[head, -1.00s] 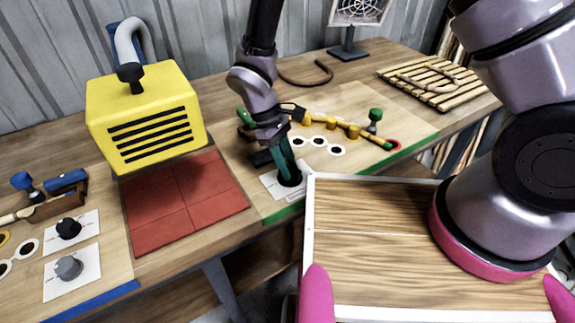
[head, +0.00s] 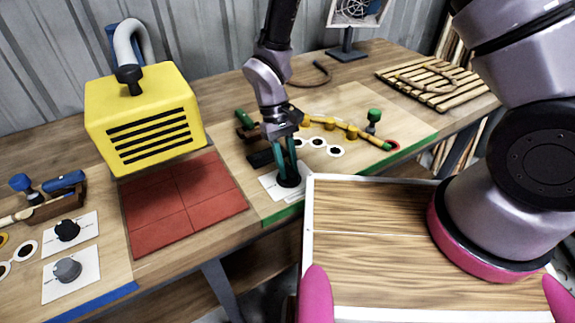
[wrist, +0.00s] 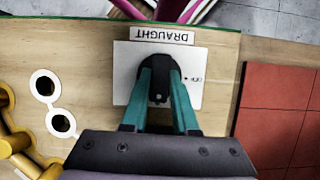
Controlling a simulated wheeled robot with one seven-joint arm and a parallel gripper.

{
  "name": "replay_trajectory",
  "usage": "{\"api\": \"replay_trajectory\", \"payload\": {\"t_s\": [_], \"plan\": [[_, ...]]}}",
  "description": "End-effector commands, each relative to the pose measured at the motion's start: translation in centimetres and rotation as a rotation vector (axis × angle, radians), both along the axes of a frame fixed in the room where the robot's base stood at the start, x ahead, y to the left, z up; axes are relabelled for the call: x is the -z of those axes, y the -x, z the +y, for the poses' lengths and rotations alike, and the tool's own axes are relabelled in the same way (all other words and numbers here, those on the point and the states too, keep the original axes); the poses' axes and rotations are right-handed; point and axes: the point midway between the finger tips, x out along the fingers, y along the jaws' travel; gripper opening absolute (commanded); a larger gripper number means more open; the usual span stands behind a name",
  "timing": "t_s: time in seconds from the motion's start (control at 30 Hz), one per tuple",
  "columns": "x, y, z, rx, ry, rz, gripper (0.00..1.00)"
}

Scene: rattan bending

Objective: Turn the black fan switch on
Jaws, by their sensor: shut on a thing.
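A black round knob (head: 289,183) sits on a white card (head: 270,187) near the front edge of the bench. In the wrist view the knob (wrist: 158,95) is on a card (wrist: 122,72) labelled DRAUGHT. My gripper (head: 287,174) points down with its teal fingers on both sides of the knob, shut on it. The fingers hide part of the knob, and its pointer direction is unclear. A framed fan-like device (head: 354,10) on a dark stand is at the back, cut by the top edge.
Another black knob (head: 67,230) and a grey knob (head: 67,269) sit on cards at the left. A yellow heater-like box (head: 147,115) stands beside red tiles (head: 185,205). A yellow rail with pegs (head: 335,125) lies behind my gripper.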

Motion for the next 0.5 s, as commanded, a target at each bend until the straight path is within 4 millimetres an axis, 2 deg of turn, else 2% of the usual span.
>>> {"api": "replay_trajectory", "payload": {"t_s": [0.27,0.3,0.37,0.4,0.5], "plan": [[-0.04,-0.09,0.09,0.001,-0.002,-0.002,0.00],[-0.04,-0.09,0.09,0.000,-0.002,-0.002,0.31],[-0.04,-0.09,0.09,0.000,-0.002,-0.002,0.54],[-0.04,-0.08,0.08,0.000,-0.002,-0.002,0.57],[-0.02,-0.06,0.05,0.000,-0.001,-0.002,0.57]]}}
